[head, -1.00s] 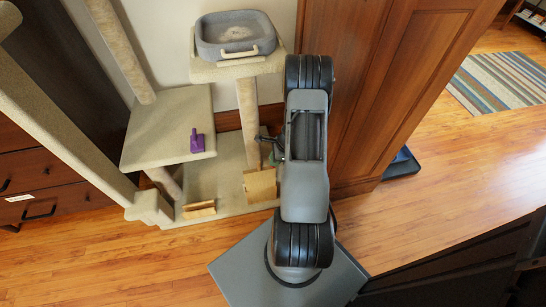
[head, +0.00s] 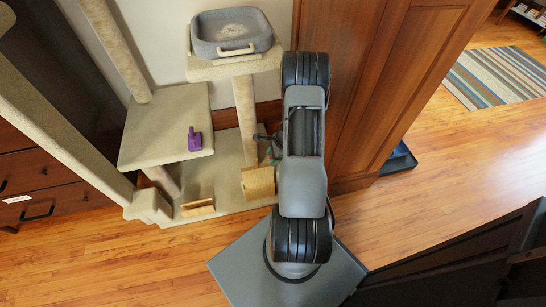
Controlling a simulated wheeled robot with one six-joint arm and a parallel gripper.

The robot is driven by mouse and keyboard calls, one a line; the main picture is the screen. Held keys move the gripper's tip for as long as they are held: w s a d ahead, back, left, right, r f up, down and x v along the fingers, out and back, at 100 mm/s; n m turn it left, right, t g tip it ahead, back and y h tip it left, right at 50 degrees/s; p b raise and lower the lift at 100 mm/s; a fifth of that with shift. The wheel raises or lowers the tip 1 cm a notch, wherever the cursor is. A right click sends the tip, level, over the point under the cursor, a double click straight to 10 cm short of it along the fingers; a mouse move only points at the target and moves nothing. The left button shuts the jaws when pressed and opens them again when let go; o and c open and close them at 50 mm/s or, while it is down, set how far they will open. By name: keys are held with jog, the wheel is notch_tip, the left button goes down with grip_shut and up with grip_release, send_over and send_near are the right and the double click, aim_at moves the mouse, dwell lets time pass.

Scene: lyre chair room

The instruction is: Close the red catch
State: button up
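I see no red catch in the head view. My arm stands upright in the middle of the picture and hides what is behind it. A small dark part that looks like the edge of my gripper (head: 267,139) shows just left of the arm, in front of the cat tree's post. The rest of it is hidden, so I cannot tell whether it is open or holds anything. A tan box (head: 258,182) stands on the cat tree's base just below that part, partly behind my arm.
A beige cat tree (head: 160,125) fills the left, with a purple object (head: 194,140) on its shelf and a grey basket (head: 232,32) on top. A wooden cabinet (head: 370,80) stands close right. Dark furniture (head: 450,262) is at lower right.

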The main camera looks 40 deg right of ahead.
jog(key=p+v, duration=0.5)
jog(key=v, duration=0.8)
jog(key=shift+r, duration=0.45)
jog(key=s+a+r+n+h+p, duration=0.1)
jog(key=a+r+n+p, duration=0.7)
jog(key=r, duration=0.8)
jog(key=s+a+r+n+h+p, duration=0.1)
jog(key=s+a+r+n+p, duration=0.2)
jog(key=a+r+n+p, duration=0.5)
jog(key=s+a+r+n+t+h+p, duration=0.1)
jog(key=a+r+n+p, duration=0.6)
jog(key=r, duration=1.7)
jog(key=shift+s+a+r+n+h+p, duration=0.45)
jog(key=shift+s+a, duration=0.25)
jog(key=shift+a, duration=0.45)
